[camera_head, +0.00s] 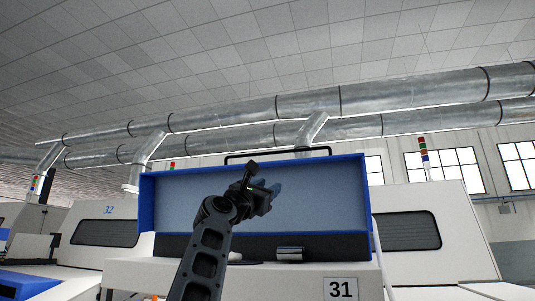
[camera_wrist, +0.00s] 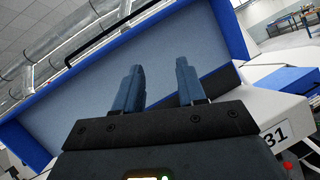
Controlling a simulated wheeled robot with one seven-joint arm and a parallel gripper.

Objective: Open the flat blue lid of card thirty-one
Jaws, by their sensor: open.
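The blue lid (camera_head: 325,195) of card thirty-one stands raised on top of the white machine, its pale blue-grey inner face toward me and its rim deeper blue. A black bar handle (camera_head: 275,153) runs along its top edge. The lid also fills much of the wrist view (camera_wrist: 70,100), tilted, with the handle (camera_wrist: 100,33) at its upper edge. My gripper (camera_head: 276,188) is in front of the inner face, fingers apart and empty. The two blue-grey fingers (camera_wrist: 159,68) point at the lid, apart from the handle. I cannot tell whether they touch the face.
The number plate 31 (camera_head: 341,288) is on the white front below the lid. A dark opening with a metallic roller (camera_head: 290,254) lies under the lid. Card 32 (camera_head: 107,211) stands to the left. Large ducts (camera_head: 380,98) run overhead.

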